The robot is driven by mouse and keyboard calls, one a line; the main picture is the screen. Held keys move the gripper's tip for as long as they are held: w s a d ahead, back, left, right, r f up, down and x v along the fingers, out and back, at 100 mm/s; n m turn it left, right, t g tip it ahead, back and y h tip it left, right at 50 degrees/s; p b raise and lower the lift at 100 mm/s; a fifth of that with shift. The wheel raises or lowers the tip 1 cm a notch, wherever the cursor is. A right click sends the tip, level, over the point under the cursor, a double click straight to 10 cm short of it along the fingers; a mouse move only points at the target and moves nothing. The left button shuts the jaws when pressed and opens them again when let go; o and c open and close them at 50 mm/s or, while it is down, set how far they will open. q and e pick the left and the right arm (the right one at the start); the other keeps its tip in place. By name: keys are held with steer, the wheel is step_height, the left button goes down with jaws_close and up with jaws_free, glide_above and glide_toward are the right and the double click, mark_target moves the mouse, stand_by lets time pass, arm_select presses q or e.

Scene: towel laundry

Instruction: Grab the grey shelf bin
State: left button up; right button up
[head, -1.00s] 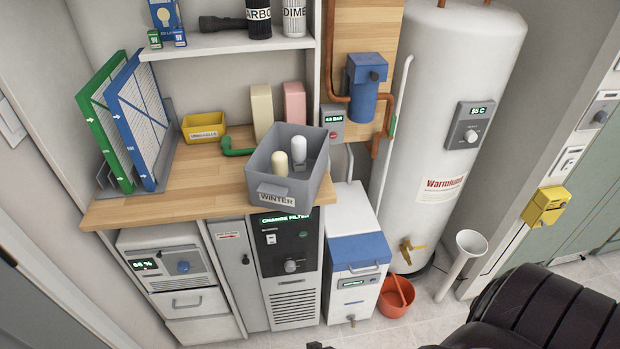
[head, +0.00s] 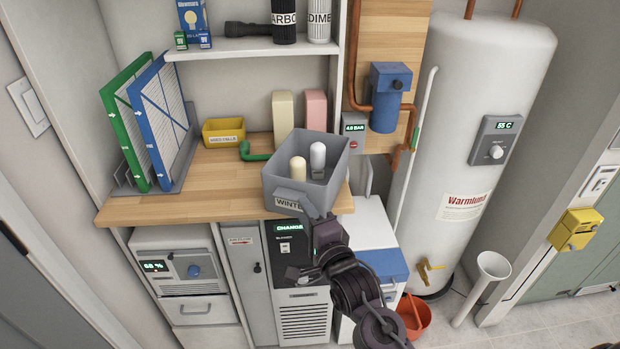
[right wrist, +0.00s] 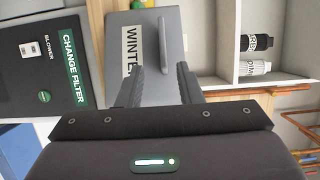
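The grey shelf bin (head: 338,172) sits at the front right edge of the wooden counter, with a WINTER label on its front. Two rounded objects, one cream (head: 298,168) and one white (head: 317,156), stand inside it. My right gripper (head: 312,212) is at the bin's front, partly covering the label. In the right wrist view, the bin's grey front (right wrist: 163,50) shows between and beyond the two fingers (right wrist: 158,72), which are apart. Whether they touch the bin cannot be told. My left gripper is not in view.
The wooden counter (head: 170,208) also holds a yellow bin (head: 223,131), a green hose piece (head: 254,154) and upright filters (head: 155,125). A white shelf (head: 250,48) runs above. A water tank (head: 475,130) stands at the right. A red bucket (head: 413,316) is on the floor.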

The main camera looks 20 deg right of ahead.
mark_target(296, 201)
steer(key=w, duration=0.1)
steer(key=w+p, duration=0.1)
steer(key=w+a, duration=0.1)
steer(key=shift+w+r, duration=0.35)
steer(key=shift+r, duration=0.05)
steer(key=shift+w+f+p, duration=0.2)
steer(key=shift+w+p, duration=0.1)
steer(key=shift+w, duration=0.3)
steer(key=shift+s, duration=0.1)
jaws_close()
steer(key=shift+r, duration=0.1)
